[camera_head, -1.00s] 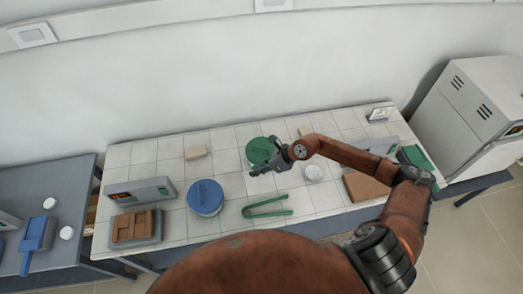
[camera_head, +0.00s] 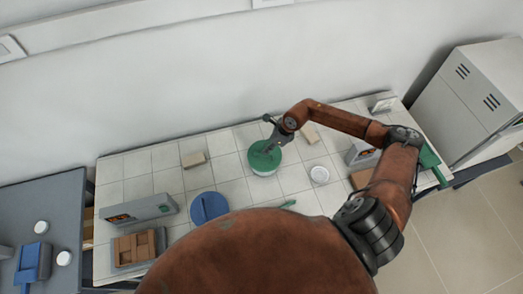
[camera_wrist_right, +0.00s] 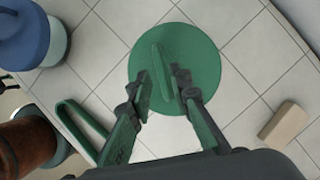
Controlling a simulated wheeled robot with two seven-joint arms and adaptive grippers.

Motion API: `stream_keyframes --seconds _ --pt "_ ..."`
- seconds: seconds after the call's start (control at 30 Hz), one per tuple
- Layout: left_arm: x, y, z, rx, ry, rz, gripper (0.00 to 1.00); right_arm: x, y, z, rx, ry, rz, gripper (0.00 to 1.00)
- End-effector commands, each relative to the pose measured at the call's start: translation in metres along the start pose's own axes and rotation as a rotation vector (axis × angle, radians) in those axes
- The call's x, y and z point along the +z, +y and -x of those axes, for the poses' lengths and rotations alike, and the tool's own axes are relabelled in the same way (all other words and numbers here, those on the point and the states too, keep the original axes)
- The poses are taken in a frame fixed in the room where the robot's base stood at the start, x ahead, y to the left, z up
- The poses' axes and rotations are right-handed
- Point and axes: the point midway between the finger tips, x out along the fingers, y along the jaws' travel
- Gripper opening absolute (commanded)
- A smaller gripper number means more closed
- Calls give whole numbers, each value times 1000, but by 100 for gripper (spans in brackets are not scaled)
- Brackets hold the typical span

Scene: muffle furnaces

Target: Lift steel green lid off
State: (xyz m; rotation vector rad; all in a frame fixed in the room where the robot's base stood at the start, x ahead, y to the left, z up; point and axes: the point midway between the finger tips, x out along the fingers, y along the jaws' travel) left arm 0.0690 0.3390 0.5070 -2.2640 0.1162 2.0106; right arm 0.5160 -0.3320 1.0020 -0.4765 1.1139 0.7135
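The round green lid (camera_head: 262,162) sits on a pale container on the tiled bench, in the middle of the head view. In the right wrist view the lid (camera_wrist_right: 205,60) fills the upper middle, with a raised bar handle (camera_wrist_right: 160,62) across it. My right gripper (camera_head: 268,147) is over the lid, pointing down. In the wrist view its two fingers (camera_wrist_right: 163,88) are apart, one on each side of the near part of the handle, with gaps visible. I cannot tell how high the fingertips are above the lid. My left gripper is not in view.
A blue-lidded container (camera_head: 208,206) stands left of the green one. Green tongs (camera_wrist_right: 80,130) lie close by. A small white dish (camera_head: 320,174) and beige blocks (camera_head: 193,159) are on the bench. A furnace-like cabinet (camera_head: 465,100) stands at right.

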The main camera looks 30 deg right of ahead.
Motion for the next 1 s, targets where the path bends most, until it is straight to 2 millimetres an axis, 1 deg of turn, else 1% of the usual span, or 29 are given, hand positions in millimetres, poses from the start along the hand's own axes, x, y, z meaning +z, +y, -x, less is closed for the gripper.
stream_keyframes --seconds 0.03,0.2,0.33,0.43,0.5,0.6,0.7,0.8,0.83,1.0 --pt "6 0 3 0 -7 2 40 0 2 -6 3 -1 -2 18" --pt "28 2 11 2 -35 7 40 -2 0 -22 3 0 -2 18" --pt "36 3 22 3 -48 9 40 -7 -1 -39 4 -1 -4 18" --pt "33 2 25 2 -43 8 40 -8 -2 -54 3 -3 -3 18" --pt "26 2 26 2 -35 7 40 -8 -2 -62 2 -2 -2 18" --pt "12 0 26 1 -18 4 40 -9 -2 -67 1 -1 0 18" --pt "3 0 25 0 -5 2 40 -10 -3 -68 1 -1 1 18" --pt "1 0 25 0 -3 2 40 -10 -2 -68 1 -1 1 18" --pt "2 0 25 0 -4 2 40 -10 -2 -68 1 -1 1 17" --pt "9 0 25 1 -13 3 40 -10 -3 -68 1 -1 0 5"
